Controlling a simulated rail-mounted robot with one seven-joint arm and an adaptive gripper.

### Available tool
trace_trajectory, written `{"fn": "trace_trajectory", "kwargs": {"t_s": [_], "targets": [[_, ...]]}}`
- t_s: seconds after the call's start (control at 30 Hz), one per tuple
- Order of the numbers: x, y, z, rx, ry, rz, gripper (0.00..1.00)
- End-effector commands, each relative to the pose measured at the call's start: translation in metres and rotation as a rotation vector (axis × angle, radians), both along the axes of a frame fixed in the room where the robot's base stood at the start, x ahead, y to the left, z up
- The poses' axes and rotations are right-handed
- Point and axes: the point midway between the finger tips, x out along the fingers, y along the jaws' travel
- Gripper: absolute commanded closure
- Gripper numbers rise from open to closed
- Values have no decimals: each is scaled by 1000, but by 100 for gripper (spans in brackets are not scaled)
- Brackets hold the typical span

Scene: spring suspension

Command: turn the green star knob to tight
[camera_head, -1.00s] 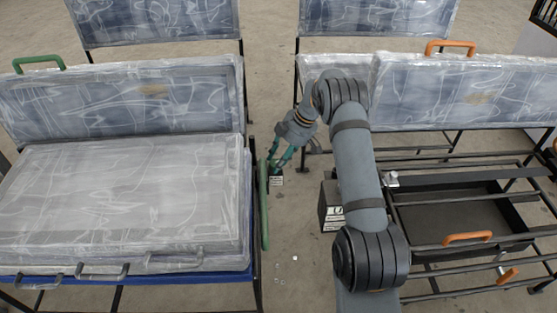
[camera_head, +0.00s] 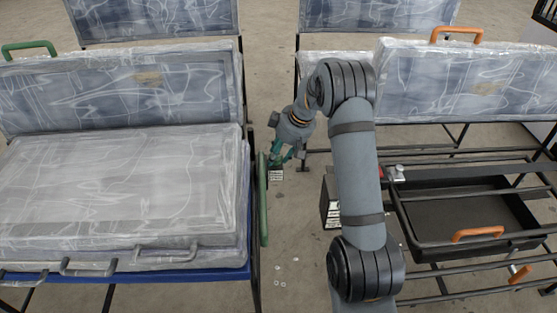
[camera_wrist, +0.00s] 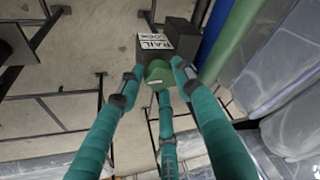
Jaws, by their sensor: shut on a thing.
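The green star knob (camera_wrist: 157,73) shows in the wrist view, in front of a dark box with a white label (camera_wrist: 157,41) that seems to read "RAIL LOCK". A pale mark is on the knob's face. The teal fingers of my gripper (camera_wrist: 158,84) are closed around the knob, with two at its sides and one below it in the picture. In the head view my gripper (camera_head: 279,158) points down at the small labelled box (camera_head: 276,175) between the two benches. The knob is hidden there by the fingers.
A plastic-wrapped bench with a green side bar (camera_head: 263,200) stands close left of my gripper. A dark labelled block (camera_head: 330,205) stands to the right, beside my arm. A black tray (camera_head: 460,215) in a bare frame lies farther right. Floor between is mostly clear.

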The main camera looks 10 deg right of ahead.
Motion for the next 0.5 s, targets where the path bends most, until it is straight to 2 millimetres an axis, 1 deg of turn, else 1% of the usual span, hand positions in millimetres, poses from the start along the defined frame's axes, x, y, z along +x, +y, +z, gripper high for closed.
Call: {"fn": "trace_trajectory", "kwargs": {"t_s": [0.03,0.23,0.5], "targets": [[0,5,-2,2,-1,-29,92],[-1,5,0,2,1,-157,92],[-1,6,1,2,-1,-254,92]]}}
